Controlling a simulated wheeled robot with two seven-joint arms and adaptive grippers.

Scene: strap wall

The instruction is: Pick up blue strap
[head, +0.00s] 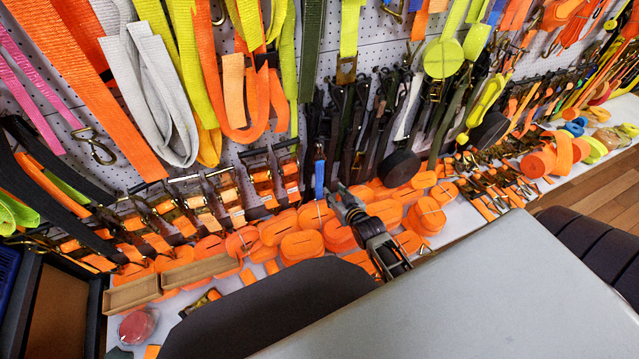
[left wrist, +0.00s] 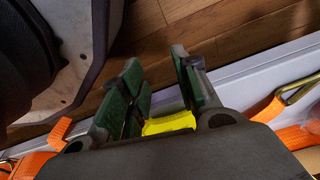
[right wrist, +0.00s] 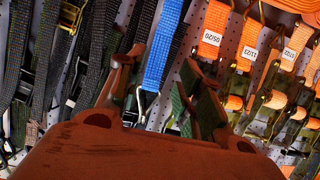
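The blue strap (head: 319,176) hangs in front of the pegboard, in the middle of the head view, among black straps. In the right wrist view the blue strap (right wrist: 164,45) runs down to a metal hook, in the gap between my fingers. My right gripper (head: 338,198) is open, with its fingertips just right of and below the strap in the head view. In the right wrist view the gripper (right wrist: 160,70) is empty; I cannot tell whether it touches the strap. My left gripper (left wrist: 160,78) is open over the floor and shelf edge, with a yellow piece (left wrist: 169,123) showing between its finger bases.
Coiled orange straps (head: 302,246) crowd the white shelf below. A cardboard tray (head: 133,293) sits at the shelf's left. The wooden floor (left wrist: 235,30) looks clear.

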